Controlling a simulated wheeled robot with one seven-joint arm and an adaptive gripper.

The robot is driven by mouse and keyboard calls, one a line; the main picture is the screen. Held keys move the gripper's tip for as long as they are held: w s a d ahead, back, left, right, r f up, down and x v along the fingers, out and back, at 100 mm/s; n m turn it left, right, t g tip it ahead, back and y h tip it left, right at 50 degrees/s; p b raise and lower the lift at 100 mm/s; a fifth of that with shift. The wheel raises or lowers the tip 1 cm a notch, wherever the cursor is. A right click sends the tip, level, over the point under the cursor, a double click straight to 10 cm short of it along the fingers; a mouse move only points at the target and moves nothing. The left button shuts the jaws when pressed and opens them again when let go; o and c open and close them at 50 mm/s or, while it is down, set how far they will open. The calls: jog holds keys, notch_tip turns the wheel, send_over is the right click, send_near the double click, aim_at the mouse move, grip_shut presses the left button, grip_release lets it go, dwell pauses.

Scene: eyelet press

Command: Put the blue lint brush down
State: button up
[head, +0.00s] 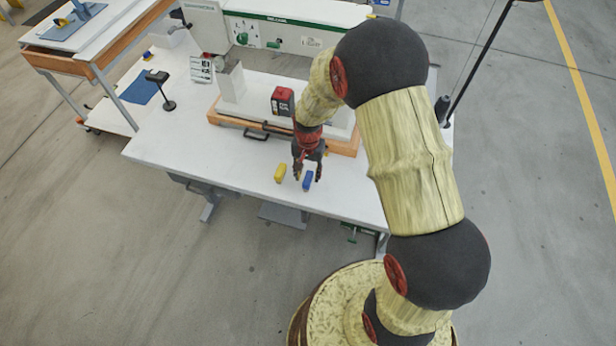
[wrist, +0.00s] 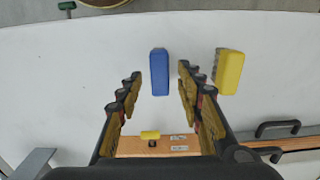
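The blue lint brush (head: 308,181) lies on the white tabletop near its front edge. It also shows in the wrist view (wrist: 159,72), between and slightly beyond my fingertips. My gripper (head: 307,170) is low over the table beside the brush. In the wrist view my gripper (wrist: 160,75) is spread open, with a clear gap between each finger and the brush. No finger visibly touches it.
A yellow block-like item (head: 280,173) lies just left of the brush; in the wrist view it (wrist: 229,72) is right of it. Behind stand a wood-edged fixture with a dark handle (head: 256,136) and a red-and-black box (head: 283,101). The left front tabletop (head: 190,155) is clear.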

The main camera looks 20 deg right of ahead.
notch_tip(320, 180, up, 8)
jog(key=r+p, duration=0.1)
jog(key=p, duration=0.1)
notch_tip(320, 180, up, 10)
jog(key=n+t, duration=0.1)
send_over(308, 178)
jog(key=s, duration=0.2)
jog(key=s+r+n+t, duration=0.2)
jog(key=s+r, duration=0.2)
jog(key=r, duration=0.4)
jog(key=s+r+n+t, duration=0.1)
jog(key=s+r+n, duration=0.1)
jog(key=s+r, duration=0.3)
jog(key=s+r+n+t, duration=0.1)
jog(key=s+r, duration=0.4)
jog(key=s, duration=0.6)
jog(key=shift+r+n+t, duration=0.25)
jog(key=shift+n+t, duration=0.05)
jog(key=shift+n, duration=0.3)
jog(key=shift+f+b, duration=0.9)
jog(key=shift+b, duration=0.3)
